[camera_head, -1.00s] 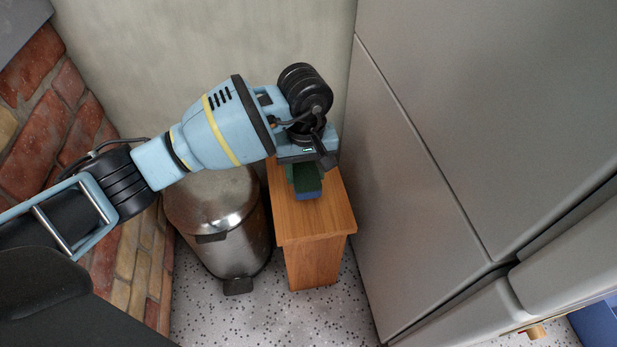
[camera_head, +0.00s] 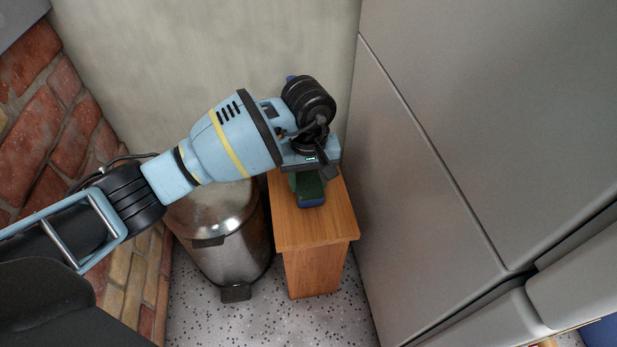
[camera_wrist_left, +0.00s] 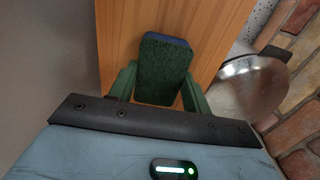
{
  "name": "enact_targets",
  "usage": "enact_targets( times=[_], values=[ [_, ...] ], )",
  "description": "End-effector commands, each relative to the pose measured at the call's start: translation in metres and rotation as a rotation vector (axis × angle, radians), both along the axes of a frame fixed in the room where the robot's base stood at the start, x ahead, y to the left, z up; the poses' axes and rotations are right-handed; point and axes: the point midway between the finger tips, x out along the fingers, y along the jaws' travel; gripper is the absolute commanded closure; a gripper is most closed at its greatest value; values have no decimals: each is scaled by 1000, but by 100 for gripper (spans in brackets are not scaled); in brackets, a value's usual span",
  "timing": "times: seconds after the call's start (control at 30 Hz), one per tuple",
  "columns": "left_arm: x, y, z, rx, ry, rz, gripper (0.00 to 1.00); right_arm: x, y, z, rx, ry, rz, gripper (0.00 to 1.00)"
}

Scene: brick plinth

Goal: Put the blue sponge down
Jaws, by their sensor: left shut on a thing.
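The blue sponge (camera_head: 310,190) has a dark green scouring face and a blue body. It is between the green fingers of my left gripper (camera_wrist_left: 160,92), which is shut on it. In the head view it appears over the top of a small wooden stand (camera_head: 312,225). In the wrist view the sponge (camera_wrist_left: 163,70) has its green face towards the camera, with the wood behind it. I cannot tell whether the sponge touches the wood. My right gripper is not in view.
A metal pedal bin (camera_head: 225,232) stands close to the left of the wooden stand. Tall grey cabinet doors (camera_head: 430,110) rise to its right, and a plain wall (camera_head: 210,50) is behind. A brick wall (camera_head: 50,120) is at the left. The front of the wooden top is bare.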

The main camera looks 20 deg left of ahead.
Motion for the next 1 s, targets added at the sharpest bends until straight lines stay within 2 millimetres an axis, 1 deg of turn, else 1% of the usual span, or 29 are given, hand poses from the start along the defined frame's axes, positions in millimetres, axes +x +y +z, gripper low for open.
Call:
enact_targets(
  times=[0.07,0.1,0.23,0.53,0.67,0.77,1.0],
  values=[
    [0,0,-3,2,1,0,70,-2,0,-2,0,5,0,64],
    [0,0,-3,1,1,0,48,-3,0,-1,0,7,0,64],
    [0,0,-3,1,1,0,31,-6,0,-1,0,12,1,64],
    [0,0,-1,0,0,0,30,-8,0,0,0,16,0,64],
    [0,0,9,0,-2,0,30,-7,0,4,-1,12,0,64],
    [1,1,25,2,-5,1,30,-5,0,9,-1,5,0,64],
    [1,0,75,2,-5,1,30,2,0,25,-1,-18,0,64]
  ],
)
